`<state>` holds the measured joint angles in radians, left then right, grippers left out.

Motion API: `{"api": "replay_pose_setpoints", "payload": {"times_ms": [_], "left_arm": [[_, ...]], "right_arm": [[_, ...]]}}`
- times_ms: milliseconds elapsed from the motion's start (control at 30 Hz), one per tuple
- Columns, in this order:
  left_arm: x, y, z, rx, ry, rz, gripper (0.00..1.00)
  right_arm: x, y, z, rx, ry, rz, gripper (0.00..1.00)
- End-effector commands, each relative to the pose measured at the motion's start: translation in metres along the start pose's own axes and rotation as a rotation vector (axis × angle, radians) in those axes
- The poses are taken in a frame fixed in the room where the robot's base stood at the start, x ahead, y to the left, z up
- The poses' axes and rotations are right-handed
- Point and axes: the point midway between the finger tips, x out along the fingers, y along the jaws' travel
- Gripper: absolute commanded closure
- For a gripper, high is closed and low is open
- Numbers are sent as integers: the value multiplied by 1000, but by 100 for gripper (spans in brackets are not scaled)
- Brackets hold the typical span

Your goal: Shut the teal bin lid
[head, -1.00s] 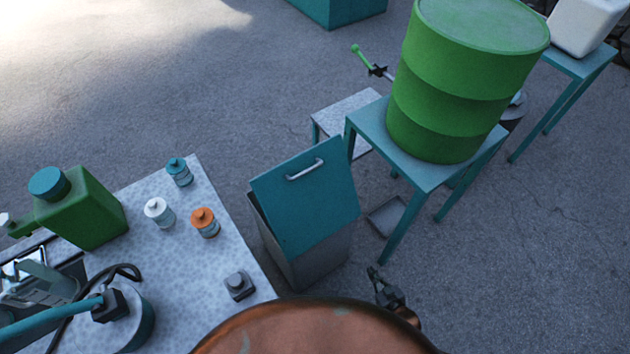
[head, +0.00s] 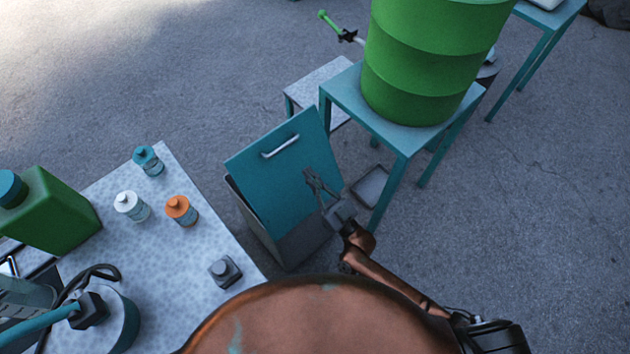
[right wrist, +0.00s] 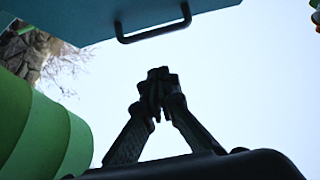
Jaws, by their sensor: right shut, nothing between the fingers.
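The teal bin lid (head: 262,178) stands tilted up on its grey bin (head: 300,245) in the middle of the head view. A dark gap shows between lid and bin along the left side. The pale handle (head: 281,146) is near the lid's far edge. My right gripper (head: 312,172) is shut and empty, in front of the lid's right part in the head view; whether it touches cannot be told. In the right wrist view the shut fingertips (right wrist: 157,76) are apart from the lid (right wrist: 95,15) and its handle (right wrist: 152,32). My left gripper is not in view.
A green drum (head: 425,65) stands on a teal-legged table (head: 345,90) right of the bin. A speckled table (head: 190,265) at left holds several bottles and a green can (head: 50,215). A shallow tray (head: 370,186) lies between bin and drum table.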

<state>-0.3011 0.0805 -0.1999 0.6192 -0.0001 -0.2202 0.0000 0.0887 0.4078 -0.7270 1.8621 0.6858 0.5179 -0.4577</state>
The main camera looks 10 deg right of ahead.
Motion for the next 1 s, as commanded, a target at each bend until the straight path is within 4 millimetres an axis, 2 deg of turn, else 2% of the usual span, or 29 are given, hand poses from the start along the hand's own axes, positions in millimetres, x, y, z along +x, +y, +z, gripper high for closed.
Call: {"api": "replay_pose_setpoints", "payload": {"times_ms": [33, 200, 400, 600, 1000], "left_arm": [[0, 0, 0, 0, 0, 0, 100], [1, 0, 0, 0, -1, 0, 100], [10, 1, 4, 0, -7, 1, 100], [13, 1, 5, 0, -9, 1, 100], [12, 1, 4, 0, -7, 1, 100]], "right_arm": [[12, 0, -1, 1, 5, 0, 100], [47, 0, -1, 0, 4, 0, 100], [67, 0, 21, 1, -2, -1, 100], [76, 0, 30, 0, -3, 0, 100], [78, 1, 29, -1, -3, 1, 100]]}}
